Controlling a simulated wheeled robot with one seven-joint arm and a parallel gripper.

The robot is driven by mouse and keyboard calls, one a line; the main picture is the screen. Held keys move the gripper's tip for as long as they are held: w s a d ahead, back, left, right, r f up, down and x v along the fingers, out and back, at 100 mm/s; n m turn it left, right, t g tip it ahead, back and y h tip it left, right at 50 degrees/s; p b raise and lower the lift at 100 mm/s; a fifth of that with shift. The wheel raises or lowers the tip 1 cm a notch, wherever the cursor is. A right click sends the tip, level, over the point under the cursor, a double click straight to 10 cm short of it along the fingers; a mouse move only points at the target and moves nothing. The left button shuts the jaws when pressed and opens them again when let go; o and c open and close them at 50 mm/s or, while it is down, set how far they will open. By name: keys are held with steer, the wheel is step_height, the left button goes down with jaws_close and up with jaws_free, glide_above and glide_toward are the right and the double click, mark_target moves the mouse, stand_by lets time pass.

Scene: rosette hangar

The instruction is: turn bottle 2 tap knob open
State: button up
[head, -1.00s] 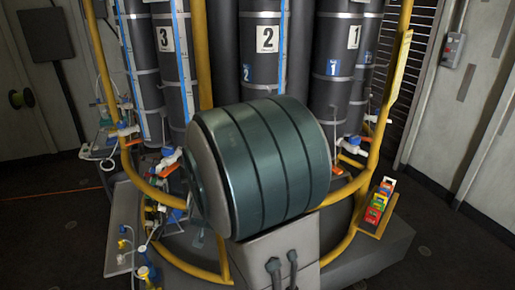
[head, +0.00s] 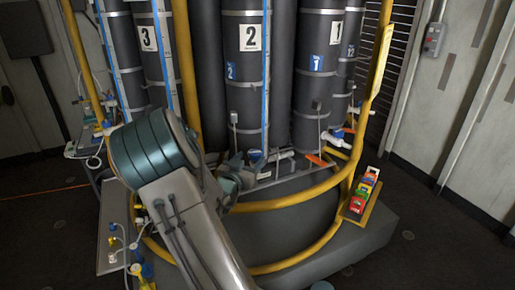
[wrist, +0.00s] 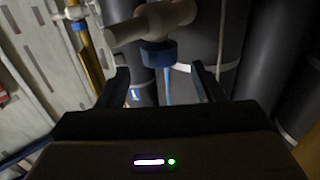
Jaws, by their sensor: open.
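Bottle 2 (head: 245,85) is a tall dark cylinder with a white "2" label, standing upright in the middle of the rack in the head view. A blue tap knob (head: 254,155) shows low at its front, close to my gripper, whose fingers are hard to make out there. In the wrist view, my gripper (wrist: 162,80) is open and empty. A pale tap with a blue knob (wrist: 158,53) shows ahead of the fingertips, its knob roughly centred across the gap and a little above the tips. I cannot tell how far the knob is turned.
A yellow rail (head: 290,199) curves around the front of the rack, close to my arm. Bottle 3 (head: 155,75) stands to the left and bottle 1 (head: 312,90) to the right. An orange handle (head: 318,160) sticks out at right. A shelf with colourful boxes (head: 365,190) is further right.

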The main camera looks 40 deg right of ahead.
mark_target(258, 150)
steer(key=p+x, duration=0.1)
steer(key=x, duration=0.6)
steer(key=shift+d, duration=0.1)
steer(key=c, duration=1)
